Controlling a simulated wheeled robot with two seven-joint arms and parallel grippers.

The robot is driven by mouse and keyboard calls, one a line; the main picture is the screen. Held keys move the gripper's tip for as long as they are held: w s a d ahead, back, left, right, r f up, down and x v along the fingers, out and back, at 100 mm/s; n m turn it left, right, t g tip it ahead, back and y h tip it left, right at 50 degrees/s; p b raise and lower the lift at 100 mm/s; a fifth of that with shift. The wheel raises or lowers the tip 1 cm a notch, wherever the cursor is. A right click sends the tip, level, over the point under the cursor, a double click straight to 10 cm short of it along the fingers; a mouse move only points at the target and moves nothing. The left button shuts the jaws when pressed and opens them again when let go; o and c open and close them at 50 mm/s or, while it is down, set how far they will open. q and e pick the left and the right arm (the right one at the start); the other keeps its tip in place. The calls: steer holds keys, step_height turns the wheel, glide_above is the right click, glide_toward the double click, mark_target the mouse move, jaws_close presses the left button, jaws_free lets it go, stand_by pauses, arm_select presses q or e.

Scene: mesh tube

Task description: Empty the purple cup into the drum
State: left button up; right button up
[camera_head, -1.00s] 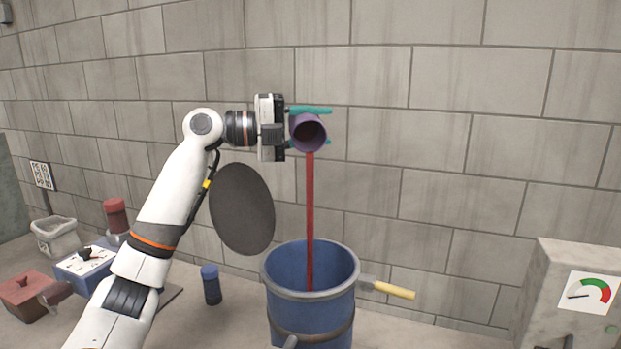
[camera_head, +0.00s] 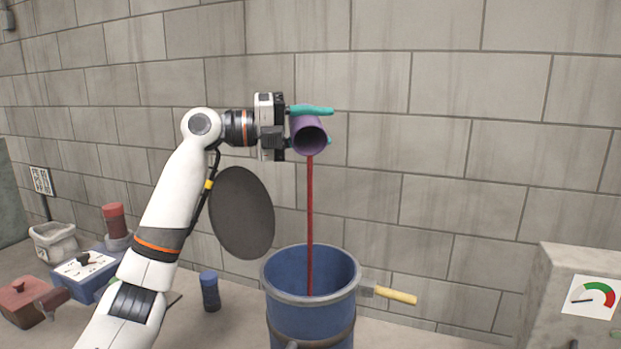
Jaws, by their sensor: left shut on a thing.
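The purple cup (camera_head: 308,136) is tipped with its mouth toward the camera and down, high above the blue drum (camera_head: 309,325). My left gripper (camera_head: 312,126) is shut on the cup, its teal fingers above and below it. A thin red stream (camera_head: 310,220) runs straight down from the cup's lip into the drum. The drum stands open on the table with a grey rim. Its bottom is hidden. My right gripper does not show.
A yellow-handled tool (camera_head: 395,295) sits at the drum's right side. A blue cylinder (camera_head: 210,291) stands left of the drum. A switch box (camera_head: 85,264), a red box (camera_head: 25,302) and a whitish sack-like container (camera_head: 53,242) are far left. A gauge box (camera_head: 560,290) stands right.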

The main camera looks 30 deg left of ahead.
arm_select(q)
steer(key=shift+s+d+r+m+b, duration=0.2)
steer(key=shift+s+d+m+b, duration=0.1)
steer(key=shift+m, duration=0.5)
steer(key=shift+m, duration=0.3)
steer(key=shift+s+d+r+m+b, duration=0.2)
steer(key=shift+m+b, duration=0.2)
steer(key=shift+m, duration=0.2)
